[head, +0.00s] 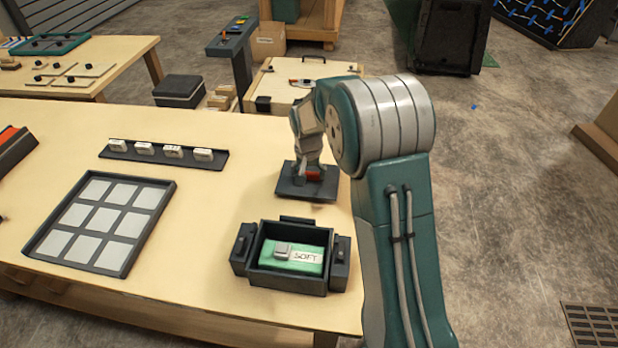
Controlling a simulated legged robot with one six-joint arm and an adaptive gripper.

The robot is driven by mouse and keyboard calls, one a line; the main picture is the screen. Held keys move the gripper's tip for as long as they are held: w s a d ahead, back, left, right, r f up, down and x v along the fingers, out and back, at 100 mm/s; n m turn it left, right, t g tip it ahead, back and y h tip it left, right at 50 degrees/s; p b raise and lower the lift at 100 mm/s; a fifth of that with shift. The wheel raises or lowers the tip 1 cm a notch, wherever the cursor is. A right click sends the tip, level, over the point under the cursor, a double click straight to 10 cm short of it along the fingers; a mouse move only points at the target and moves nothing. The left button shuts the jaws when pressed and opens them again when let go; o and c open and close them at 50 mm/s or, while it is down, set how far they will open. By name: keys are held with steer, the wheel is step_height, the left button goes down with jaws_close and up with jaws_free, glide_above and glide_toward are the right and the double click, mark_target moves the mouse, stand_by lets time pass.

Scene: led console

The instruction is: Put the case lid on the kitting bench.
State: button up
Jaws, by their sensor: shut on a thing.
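The case lid (298,190) appears as a dark flat square plate with a small red part (314,175) on top. My gripper (308,173) points down over its middle and is shut on it. The arm partly hides the grip. The lid is at the right end of the near wooden bench (235,220); I cannot tell whether it touches the top. The open dark case (286,284) stands on this bench, just in front of the lid, with a green insert marked SOFT (305,257) and a small grey block inside.
A tray of pale squares (160,228) and a dark rack with several white blocks (157,150) lie to the left. Another wooden bench (125,50) with knobbed boards stands back left. A pale chest (290,88) stands behind. Bare bench lies between tray and case.

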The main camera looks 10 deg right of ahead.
mark_target(308, 182)
steer(key=shift+f, duration=0.95)
steer(key=o, duration=0.9)
steer(key=shift+f, duration=0.1)
step_height(308, 182, up, 12)
steer(key=s, duration=0.2)
steer(key=s+r+n+t, duration=0.2)
steer(key=s+r, duration=0.9)
steer(key=s, duration=0.4)
steer(key=shift+s+n+t+y, duration=0.1)
steer(key=shift+s+n+t, duration=0.3)
steer(key=shift+s, duration=2.15)
steer(key=shift+s+n+t+y, duration=0.1)
steer(key=shift+s+n+t, duration=0.3)
steer(key=shift+s, duration=2.15)
steer(key=shift+s+n+t+y, duration=0.1)
steer(key=shift+s+n+t, duration=0.3)
steer(key=shift+s, duration=2.15)
